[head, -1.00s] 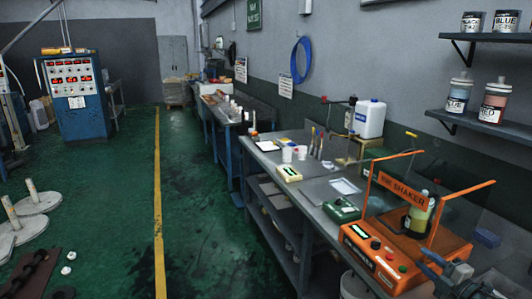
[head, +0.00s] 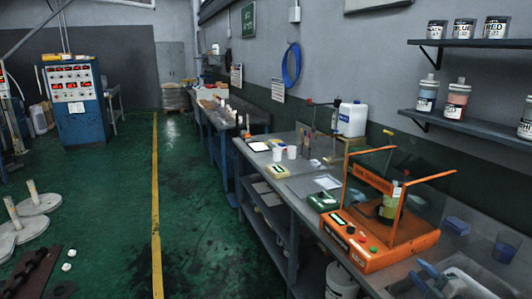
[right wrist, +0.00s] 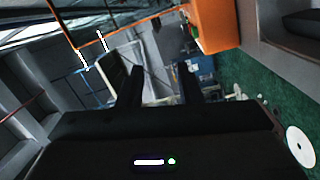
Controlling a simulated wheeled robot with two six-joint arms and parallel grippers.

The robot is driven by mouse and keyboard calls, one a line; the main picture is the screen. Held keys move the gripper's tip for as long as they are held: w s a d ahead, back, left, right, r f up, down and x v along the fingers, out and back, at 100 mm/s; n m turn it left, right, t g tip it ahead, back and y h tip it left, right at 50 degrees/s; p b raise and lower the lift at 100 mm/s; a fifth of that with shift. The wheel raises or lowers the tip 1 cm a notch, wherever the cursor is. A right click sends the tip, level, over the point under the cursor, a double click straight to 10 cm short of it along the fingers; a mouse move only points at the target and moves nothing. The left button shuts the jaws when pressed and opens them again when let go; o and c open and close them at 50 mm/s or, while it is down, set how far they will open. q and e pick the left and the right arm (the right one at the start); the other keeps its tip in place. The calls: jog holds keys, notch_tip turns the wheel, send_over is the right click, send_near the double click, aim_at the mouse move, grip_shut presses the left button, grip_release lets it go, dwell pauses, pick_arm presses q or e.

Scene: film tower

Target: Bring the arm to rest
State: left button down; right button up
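My right gripper (head: 418,272) shows at the bottom right of the head view, in front of the orange ink shaker (head: 370,254) and near the bench's front part. In the right wrist view its two dark fingers (right wrist: 159,88) stand apart, with nothing between them. The shaker, a dark-fronted orange frame with a yellow-green bottle (head: 391,205) inside, shows in the wrist view as an orange block (right wrist: 212,25) at the top. My left gripper is not in the head view.
The long grey bench (head: 300,187) carries a green box (head: 322,202), white cups and a white jug (head: 352,119). Shelves (head: 470,128) with ink jars hang above at the right. A blue control cabinet (head: 75,100) stands far left. The green floor along the yellow line (head: 156,200) is clear.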

jog(key=s+a+f+m+g+h, duration=0.1)
jog(key=s+a+f+m+g, duration=0.5)
jog(key=s, duration=0.6)
jog(key=s+a+f+m+g+h, duration=0.2)
jog(key=s+a+f+m+g, duration=0.4)
jog(key=s, duration=0.5)
jog(key=s+a+f+m+g+h, duration=0.15)
jog(key=s+a+m, duration=0.25)
jog(key=s+a, duration=0.6)
jog(key=s+d+f+g, duration=0.1)
jog(key=d+f, duration=0.2)
jog(key=f, duration=1.1)
jog(key=d+f+g, duration=0.1)
jog(key=d+f, duration=0.1)
jog(key=f, duration=1.3)
jog(key=s+d+f+g, duration=0.1)
jog(key=s+f, duration=1.8)
jog(key=f, duration=0.2)
jog(key=shift+s+d+f+m, duration=0.3)
jog(key=shift+s+d+m, duration=0.05)
jog(key=shift+m, duration=0.05)
jog(key=shift+g+y, duration=0.25)
